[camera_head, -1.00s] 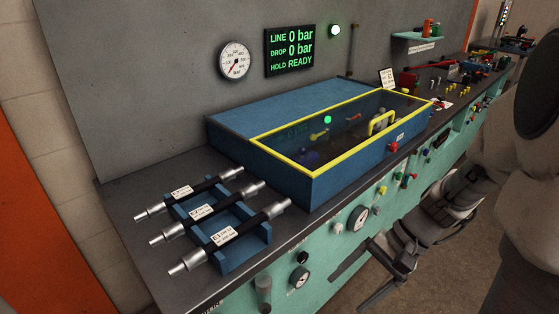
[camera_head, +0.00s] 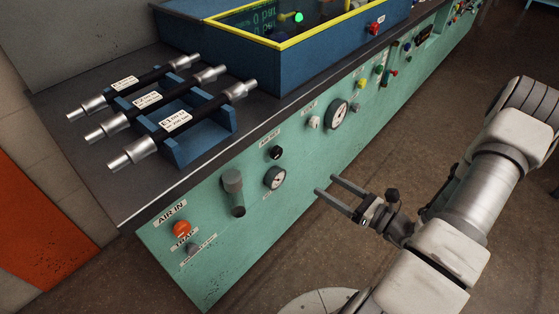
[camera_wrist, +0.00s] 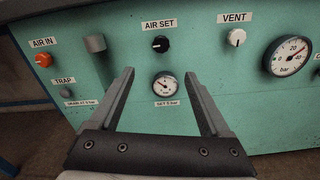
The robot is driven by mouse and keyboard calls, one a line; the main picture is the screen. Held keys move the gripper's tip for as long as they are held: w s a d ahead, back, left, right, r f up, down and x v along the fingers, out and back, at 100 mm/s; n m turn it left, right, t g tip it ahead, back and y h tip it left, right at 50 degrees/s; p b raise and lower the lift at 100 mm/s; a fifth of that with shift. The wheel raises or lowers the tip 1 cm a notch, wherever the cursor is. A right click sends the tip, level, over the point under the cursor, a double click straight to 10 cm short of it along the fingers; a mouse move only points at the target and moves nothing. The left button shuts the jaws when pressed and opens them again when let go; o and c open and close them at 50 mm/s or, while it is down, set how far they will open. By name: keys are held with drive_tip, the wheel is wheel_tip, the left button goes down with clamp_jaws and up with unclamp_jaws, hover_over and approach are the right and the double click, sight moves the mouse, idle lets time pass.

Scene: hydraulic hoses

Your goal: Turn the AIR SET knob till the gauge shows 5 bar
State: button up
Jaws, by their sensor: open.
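The AIR SET knob is a small black knob (camera_wrist: 161,44) with a white pointer mark, on the green front panel under its label. It also shows in the head view (camera_head: 276,153). The small round white gauge (camera_wrist: 165,86) sits just below it, above a label that reads like "SET 5 bar"; it also shows in the head view (camera_head: 275,178). Its needle is too small to read surely. My gripper (camera_head: 325,186) is open and empty in front of the panel, apart from the knob. In the wrist view its fingers (camera_wrist: 158,80) stand either side of the gauge, below the knob.
On the panel are an orange AIR IN knob (camera_wrist: 43,60), a grey cylinder (camera_wrist: 96,44), a TRAP knob (camera_wrist: 66,92), a white VENT knob (camera_wrist: 236,37) and a larger gauge (camera_wrist: 290,56). Hoses (camera_head: 150,103) lie in a blue rack on the bench above. The floor before the panel is clear.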

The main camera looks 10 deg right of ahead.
sight(279, 155)
drive_tip(key=b+x, duration=0.3)
drive_tip(key=x, duration=1.4)
drive_tip(key=shift+w+f+b, duration=0.1)
drive_tip(key=shift+w+b, duration=0.05)
drive_tip(key=shift+b, duration=0.15)
drive_tip(key=shift+c, duration=0.3)
clamp_jaws()
